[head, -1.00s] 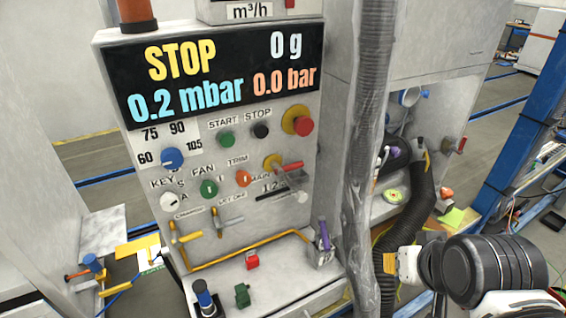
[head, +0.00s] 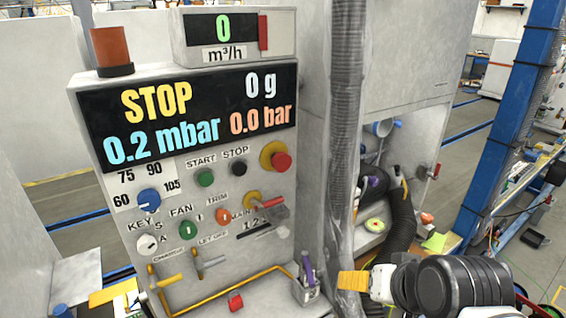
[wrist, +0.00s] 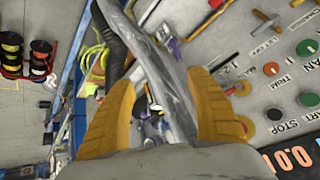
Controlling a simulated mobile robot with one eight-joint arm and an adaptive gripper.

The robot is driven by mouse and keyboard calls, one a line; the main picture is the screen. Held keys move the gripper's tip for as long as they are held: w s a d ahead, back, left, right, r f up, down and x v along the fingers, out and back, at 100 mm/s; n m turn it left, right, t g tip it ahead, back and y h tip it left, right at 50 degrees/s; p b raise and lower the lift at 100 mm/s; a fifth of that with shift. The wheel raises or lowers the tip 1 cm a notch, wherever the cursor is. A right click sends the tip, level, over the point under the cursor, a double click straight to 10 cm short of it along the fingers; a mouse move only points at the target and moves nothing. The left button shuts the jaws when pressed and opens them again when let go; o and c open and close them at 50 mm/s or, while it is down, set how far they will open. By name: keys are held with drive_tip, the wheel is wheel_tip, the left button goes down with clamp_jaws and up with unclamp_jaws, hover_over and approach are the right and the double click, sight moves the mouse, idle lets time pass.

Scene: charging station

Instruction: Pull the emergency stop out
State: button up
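The emergency stop is a red mushroom button (head: 281,161) on a yellow collar, at the upper right of the grey control panel's knobs. In the wrist view the emergency stop (wrist: 246,127) is at the lower right, just outside the right finger, which partly covers its surroundings. My gripper (head: 352,281), with yellow ribbed fingers, is below and to the right of the button in the head view, apart from it. In the wrist view my gripper (wrist: 162,105) has its fingers wide apart, with the grey hose showing between them.
A vertical wrapped grey hose (head: 346,130) runs beside the panel's right edge. A red-handled yellow switch (head: 265,206) sits below the emergency stop. The black STOP button (head: 239,168) is to its left. A purple-handled tool (head: 307,270) stands near my gripper.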

drive_tip(key=w+a+r+m+t+y, duration=0.1)
drive_tip(key=w+a+r+m+y, duration=0.2)
drive_tip(key=w+a+m, duration=0.35)
drive_tip(key=m+t+y, duration=0.5)
drive_tip(key=m+t, duration=0.2)
drive_tip(key=m, duration=1.7)
approach(284, 163)
drive_tip(key=shift+n, duration=0.25)
drive_tip(key=b+x, duration=0.1)
drive_tip(key=x, duration=1)
drive_tip(key=shift+a, duration=0.1)
